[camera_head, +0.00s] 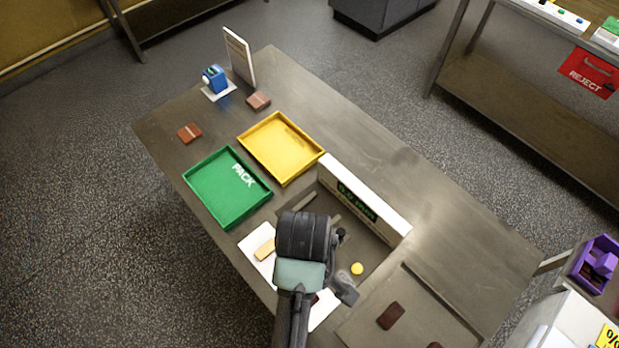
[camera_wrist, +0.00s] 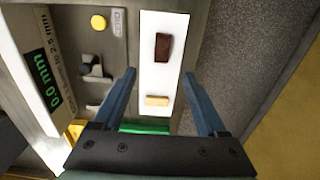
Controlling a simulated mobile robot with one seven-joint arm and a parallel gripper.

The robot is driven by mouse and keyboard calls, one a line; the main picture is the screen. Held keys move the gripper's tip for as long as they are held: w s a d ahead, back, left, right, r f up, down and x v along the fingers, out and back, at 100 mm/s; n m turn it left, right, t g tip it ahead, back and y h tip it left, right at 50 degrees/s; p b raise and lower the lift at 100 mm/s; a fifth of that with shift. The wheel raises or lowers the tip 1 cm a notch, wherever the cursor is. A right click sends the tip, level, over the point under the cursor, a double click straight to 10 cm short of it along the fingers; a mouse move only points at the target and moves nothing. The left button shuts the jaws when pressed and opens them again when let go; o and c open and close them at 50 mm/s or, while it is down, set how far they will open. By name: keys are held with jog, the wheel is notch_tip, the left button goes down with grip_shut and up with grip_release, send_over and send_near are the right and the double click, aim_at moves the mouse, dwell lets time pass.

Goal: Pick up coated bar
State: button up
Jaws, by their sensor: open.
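A dark brown bar (camera_wrist: 163,47) lies on a white strip (camera_wrist: 150,75) in the wrist view, beyond my fingertips. A tan bar (camera_wrist: 157,101) lies on the same strip, nearer to me and between the fingers in the picture. My gripper (camera_wrist: 160,74) is open and nothing is held between its two blue fingers. In the head view the tan bar (camera_head: 264,249) shows on the strip (camera_head: 253,240), left of my wrist; my arm hides most of the dark bar and the fingers. Two other brown bars, one (camera_head: 391,315) and another (camera_head: 434,346), lie at the right end of the table.
A gauge panel with green display (camera_head: 357,202) stands beside a recess with a yellow button (camera_head: 357,268). A green PACK tray (camera_head: 222,202) and a yellow tray (camera_head: 299,134) sit farther back. Banded brown bars (camera_head: 189,132) lie near the blue device (camera_head: 215,78).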

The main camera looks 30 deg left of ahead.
jog(key=f, duration=0.4)
jog(key=f+p, duration=0.1)
jog(key=f, duration=0.7)
jog(key=shift+s+f+p, duration=0.2)
jog(key=shift+s+p, duration=0.05)
jog(key=shift+p, duration=0.15)
jog(key=shift+c, duration=0.2)
jog(key=c, duration=1)
jog(key=shift+r, duration=0.15)
jog(key=shift+c, duration=0.2)
